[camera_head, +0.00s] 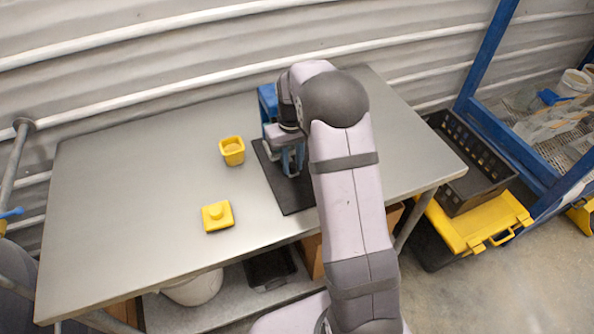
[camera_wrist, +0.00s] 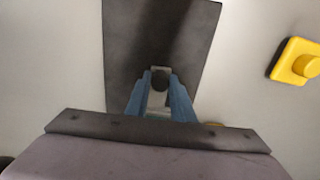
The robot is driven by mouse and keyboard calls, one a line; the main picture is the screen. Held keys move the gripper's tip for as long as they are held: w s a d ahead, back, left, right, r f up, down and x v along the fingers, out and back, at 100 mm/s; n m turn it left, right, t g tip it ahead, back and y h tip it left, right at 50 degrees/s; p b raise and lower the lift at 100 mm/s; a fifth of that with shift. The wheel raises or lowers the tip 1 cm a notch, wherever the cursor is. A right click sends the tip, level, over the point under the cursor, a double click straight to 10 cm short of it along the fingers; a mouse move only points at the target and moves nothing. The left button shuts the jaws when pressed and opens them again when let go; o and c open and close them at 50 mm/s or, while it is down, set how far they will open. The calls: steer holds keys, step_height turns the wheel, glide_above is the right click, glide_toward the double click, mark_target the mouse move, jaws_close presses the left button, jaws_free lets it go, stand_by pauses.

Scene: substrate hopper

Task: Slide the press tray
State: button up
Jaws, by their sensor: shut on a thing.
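The blue press (camera_head: 268,98) stands toward the back of the table, partly hidden by my arm. A flat dark plate (camera_head: 291,196) runs from it toward the table's front edge; it also shows in the wrist view (camera_wrist: 160,30). My gripper (camera_head: 291,162) points down over this plate, in front of the press. In the wrist view, its blue fingers (camera_wrist: 160,92) are shut on a small dark round knob (camera_wrist: 160,80) with a pale piece around it, seemingly the press tray's handle. The tray itself is mostly hidden by my gripper.
A yellow cup (camera_head: 232,151) with yellow contents stands left of the plate. A yellow lid-like square with a knob (camera_head: 217,216) lies nearer the front. The table's left half (camera_head: 110,200) is clear. A black crate (camera_head: 470,170) stands beyond the right edge.

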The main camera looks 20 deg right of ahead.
steer(key=shift+s, duration=4.85)
steer(key=o, duration=0.7)
steer(key=shift+r, duration=0.1)
step_height(320, 180, up, 7)
steer(key=p, duration=0.6)
steer(key=shift+w, duration=0.1)
